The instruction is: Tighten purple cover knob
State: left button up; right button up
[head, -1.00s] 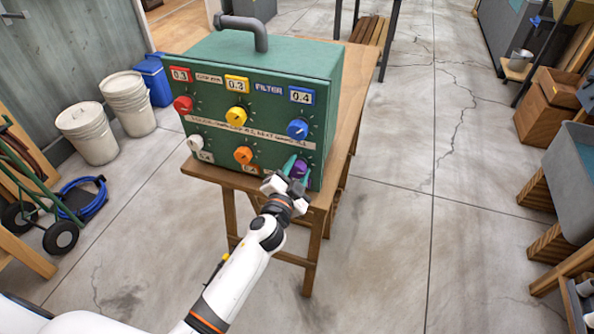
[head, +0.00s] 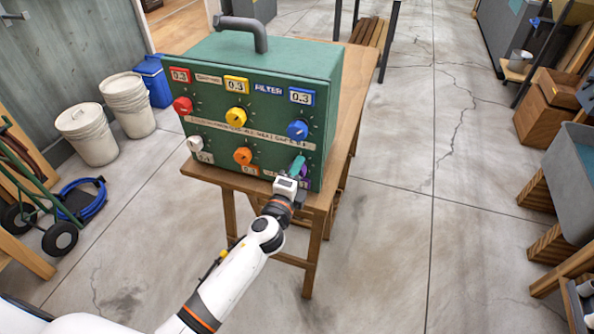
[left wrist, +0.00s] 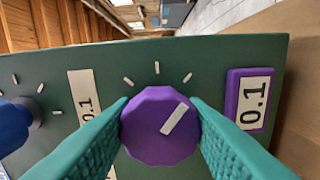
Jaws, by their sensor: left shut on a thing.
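A green box (head: 213,142) with coloured knobs stands on a wooden table. The purple knob (head: 305,170) is at its lower right corner, partly hidden by my left gripper (head: 297,166). In the left wrist view the purple knob (left wrist: 150,140) sits between the two teal fingers of my left gripper (left wrist: 159,104), one on each side and touching it. The gripper is shut on the knob. The knob's white pointer mark slants to the upper right there. A purple-framed label (left wrist: 253,100) reading 0.1 is to the right of it. My right gripper is not in view.
The orange knob (head: 243,156) and blue knob (head: 297,130) are the nearest neighbours on the panel. The wooden table edge (head: 224,187) runs just below the box. Open concrete floor (head: 385,250) lies to the right of the table. White buckets (head: 87,135) stand at the left.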

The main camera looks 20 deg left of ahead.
pick_arm(q)
jog(key=shift+m, duration=0.6)
jog(key=shift+f, duration=0.1)
jog(key=o, duration=1)
jog(key=s+b, duration=0.2)
jog(key=s, duration=1)
jog(key=shift+a, duration=0.2)
